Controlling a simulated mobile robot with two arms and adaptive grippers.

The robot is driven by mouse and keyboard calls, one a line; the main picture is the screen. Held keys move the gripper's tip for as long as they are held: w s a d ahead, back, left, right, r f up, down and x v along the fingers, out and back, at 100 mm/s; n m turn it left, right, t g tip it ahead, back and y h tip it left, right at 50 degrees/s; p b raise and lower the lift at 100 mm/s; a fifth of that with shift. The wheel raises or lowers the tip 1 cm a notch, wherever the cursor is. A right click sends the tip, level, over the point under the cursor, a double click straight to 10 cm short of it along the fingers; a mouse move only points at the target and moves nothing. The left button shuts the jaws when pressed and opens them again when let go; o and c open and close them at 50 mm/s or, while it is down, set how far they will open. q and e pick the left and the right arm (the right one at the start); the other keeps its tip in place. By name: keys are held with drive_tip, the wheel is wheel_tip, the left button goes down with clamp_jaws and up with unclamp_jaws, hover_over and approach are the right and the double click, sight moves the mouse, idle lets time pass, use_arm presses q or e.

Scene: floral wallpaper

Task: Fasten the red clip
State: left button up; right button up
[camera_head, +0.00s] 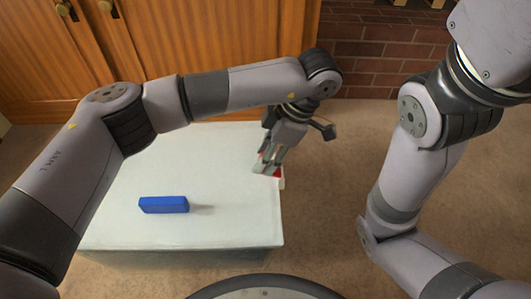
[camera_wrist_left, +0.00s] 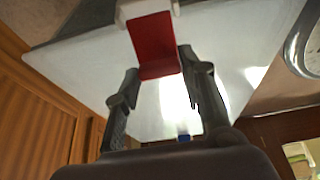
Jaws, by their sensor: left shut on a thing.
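The red clip (camera_wrist_left: 153,42) shows large in the left wrist view, hinged to or joined with a white piece (camera_wrist_left: 146,9) at its top. In the head view only small red parts of the clip (camera_head: 277,173) show at the right edge of the white table. My left gripper (camera_head: 266,168) is over that edge, its fingers shut on the clip. In the left wrist view the fingertips of my left gripper (camera_wrist_left: 158,70) are on both sides of the clip's lower end. Whether the clip is fastened cannot be told. My right gripper is out of view.
A blue block (camera_head: 164,204) lies on the white table (camera_head: 190,155), left of the clip. The rest of the tabletop is clear. A wooden cabinet (camera_head: 190,40) stands behind the table, beside a brick surface (camera_head: 385,50). Carpet (camera_head: 330,215) is at the right.

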use_arm(q)
drive_tip(key=c, duration=0.4)
drive_tip(key=shift+o, duration=0.2)
drive_tip(key=shift+a+f+h+p, duration=0.15)
drive_tip(key=shift+a+h+p, duration=0.3)
drive_tip(key=shift+h, duration=0.25)
drive_tip(key=h, duration=0.1)
drive_tip(key=a+f+h, duration=0.1)
drive_tip(key=shift+a+f+h, duration=0.15)
drive_tip(key=shift+f+h, duration=0.15)
drive_tip(key=shift+h, duration=0.1)
drive_tip(key=shift+s+a+f+h+b, duration=0.1)
drive_tip(key=shift+f+h+b, duration=0.15)
drive_tip(key=shift+h+b, duration=0.4)
drive_tip(key=shift+a+f, duration=0.1)
drive_tip(key=shift+f, duration=0.05)
drive_tip(key=o, duration=1)
drive_tip(key=shift+c, duration=0.2)
drive_tip(key=shift+o, duration=1.1)
drive_tip(key=shift+r, duration=0.2)
